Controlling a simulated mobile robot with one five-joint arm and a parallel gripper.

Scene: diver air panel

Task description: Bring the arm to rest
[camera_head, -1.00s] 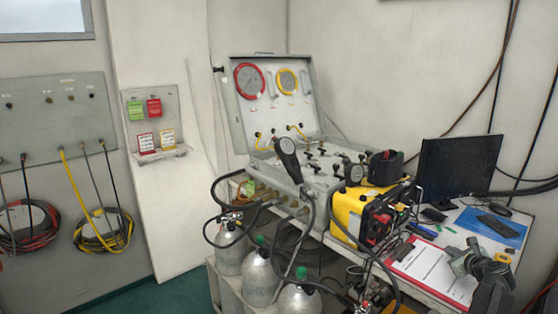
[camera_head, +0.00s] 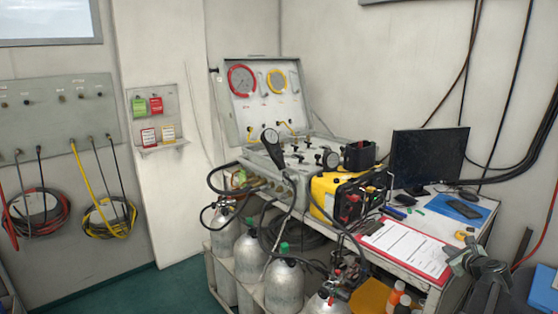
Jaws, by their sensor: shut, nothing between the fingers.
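My gripper (camera_head: 463,259) is at the lower right, with my dark arm below it. Its fingers are shut and empty, in front of the right end of the table (camera_head: 424,285). It appears close to the corner of the red clipboard (camera_head: 411,246); whether they touch cannot be told. The arm's lower part is cut off by the frame's bottom edge.
An open grey air panel case (camera_head: 262,105), a yellow unit (camera_head: 324,195) and a monitor (camera_head: 428,160) stand on the table. Gas cylinders (camera_head: 252,258) stand below left. Bottles (camera_head: 396,297) stand low, left of my arm. Green floor (camera_head: 150,292) is clear at left.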

